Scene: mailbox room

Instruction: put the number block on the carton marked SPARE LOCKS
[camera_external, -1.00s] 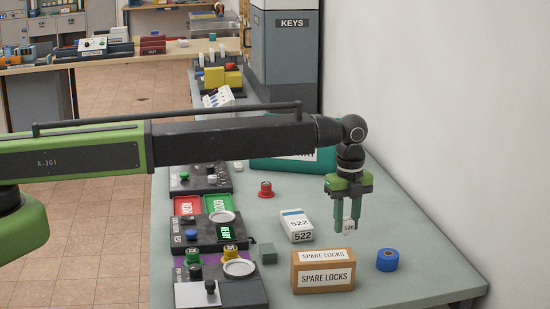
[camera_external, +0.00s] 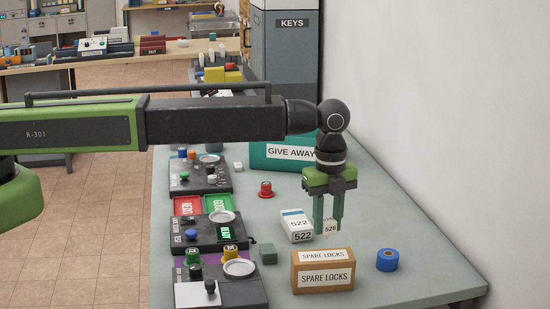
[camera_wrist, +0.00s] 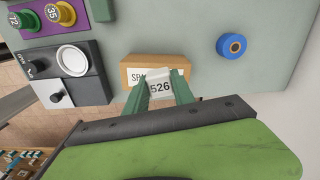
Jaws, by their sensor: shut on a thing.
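The block also shows in the wrist view (camera_wrist: 160,86) between the fingers, covering part of the carton's label. The carton marked SPARE LOCKS (camera_external: 323,278) is a brown box standing on the bench; its top edge shows in the wrist view (camera_wrist: 130,73).
A white box marked 522 (camera_external: 297,226) stands close left of my gripper. A blue roll (camera_external: 387,260) lies right of the carton, and a small green block (camera_external: 268,253) left of it. A GIVE AWAY bin (camera_external: 285,153) stands behind. Control panels (camera_external: 220,284) line the left edge.

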